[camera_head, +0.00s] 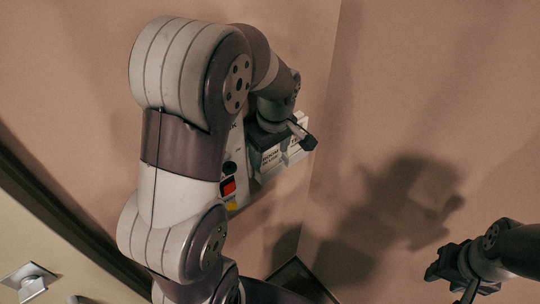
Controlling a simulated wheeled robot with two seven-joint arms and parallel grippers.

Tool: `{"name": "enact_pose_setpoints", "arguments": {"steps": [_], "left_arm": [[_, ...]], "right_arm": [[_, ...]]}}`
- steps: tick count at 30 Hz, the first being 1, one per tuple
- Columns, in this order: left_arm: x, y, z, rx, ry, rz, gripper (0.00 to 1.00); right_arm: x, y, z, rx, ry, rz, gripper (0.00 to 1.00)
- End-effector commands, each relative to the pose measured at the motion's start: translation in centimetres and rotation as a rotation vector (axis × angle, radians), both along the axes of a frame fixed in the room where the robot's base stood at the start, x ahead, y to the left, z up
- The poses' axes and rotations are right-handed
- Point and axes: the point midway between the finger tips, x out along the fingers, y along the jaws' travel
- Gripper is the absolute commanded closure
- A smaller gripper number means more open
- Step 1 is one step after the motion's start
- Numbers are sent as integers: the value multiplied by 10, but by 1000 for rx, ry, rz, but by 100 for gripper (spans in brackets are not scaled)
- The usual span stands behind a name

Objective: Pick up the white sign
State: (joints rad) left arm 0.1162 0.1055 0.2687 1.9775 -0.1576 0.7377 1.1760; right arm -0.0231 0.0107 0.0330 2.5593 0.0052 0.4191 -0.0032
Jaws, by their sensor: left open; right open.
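My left arm reaches up from the bottom and bends over at the top. Its gripper (300,138) points down, open, in front of small white lettered pieces. One white piece (271,160) with dark lettering shows just below the gripper, and another (294,152) is right beside a dark fingertip. I cannot tell which is the white sign, or whether the fingers touch them. A pale panel (240,140) with black, red and yellow marks is behind them, largely hidden by my arm. My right gripper (452,278) is at the lower right, open and far from these pieces.
Plain pinkish walls (420,80) meet at a corner right of the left gripper. Arm shadows fall on the right wall. A dark diagonal edge (60,215) and a light surface with a metal fitting (30,282) are at lower left. A dark-framed object (297,272) is at bottom centre.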

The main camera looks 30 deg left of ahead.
Motion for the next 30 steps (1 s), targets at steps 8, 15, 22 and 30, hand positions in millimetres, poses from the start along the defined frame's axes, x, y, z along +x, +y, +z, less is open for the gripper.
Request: {"name": "enact_pose_setpoints", "arguments": {"steps": [8, 15, 22, 30], "left_arm": [[0, 1, -7, 0, -1, 0, 28], [0, 1, -7, 0, -1, 0, 70], [1, 1, -5, 0, -3, 0, 70], [2, -5, 35, 0, -6, -4, 70]], "right_arm": [[0, 0, 1, 0, 1, 0, 56], [0, 0, 1, 0, 1, 0, 56], [0, 0, -1, 0, 1, 0, 56], [0, 0, -16, 0, 1, 0, 56]]}}
